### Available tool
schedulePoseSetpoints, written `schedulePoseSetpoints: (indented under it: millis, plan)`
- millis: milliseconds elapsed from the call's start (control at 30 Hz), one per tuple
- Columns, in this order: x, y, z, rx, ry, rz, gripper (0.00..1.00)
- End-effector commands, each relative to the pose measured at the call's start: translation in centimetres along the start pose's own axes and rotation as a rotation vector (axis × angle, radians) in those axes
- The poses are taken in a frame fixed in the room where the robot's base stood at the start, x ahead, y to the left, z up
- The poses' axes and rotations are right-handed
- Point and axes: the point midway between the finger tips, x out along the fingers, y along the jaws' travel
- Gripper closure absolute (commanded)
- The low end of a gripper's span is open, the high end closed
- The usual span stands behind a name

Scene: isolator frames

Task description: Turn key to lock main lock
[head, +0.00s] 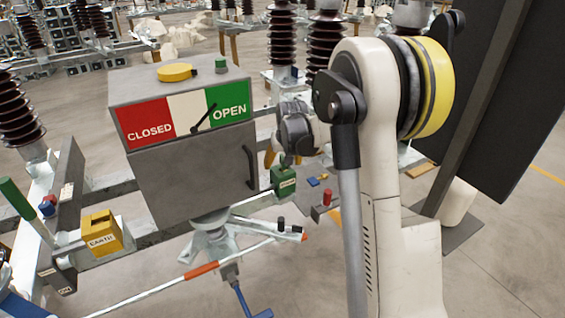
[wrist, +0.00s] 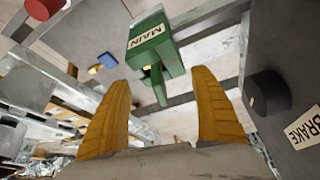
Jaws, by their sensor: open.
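The main lock, a green box labelled MAIN (wrist: 152,52), shows at the top middle of the wrist view. A green key-like piece (wrist: 157,88) sticks out from its near face. In the head view the green lock (head: 284,180) sits on the frame right of the grey cabinet. My gripper (wrist: 164,80) is open, its two yellow-orange fingers spread either side of the key piece with visible gaps. I cannot tell how far the fingertips are from it in depth. In the head view my gripper (head: 284,158) is just above the green lock, partly hidden by my wrist.
The grey cabinet (head: 195,175) has a CLOSED/OPEN dial with a black pointer. A yellow EARTH box (head: 101,234) is at left. A red-topped post (head: 326,198) stands right of the lock. A grey BRAKE panel (wrist: 285,95) lies close to the right finger.

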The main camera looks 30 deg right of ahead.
Motion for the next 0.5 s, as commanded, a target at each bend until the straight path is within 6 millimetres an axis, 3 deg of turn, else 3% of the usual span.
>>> schedulePoseSetpoints:
  millis: [233, 500]
  plan:
    - [-1.5, 0.0, 0.0, 0.0, 0.0, 0.0, 0.26]
    - [-7.4, 0.0, 0.1, 0.0, 0.0, 0.0, 0.26]
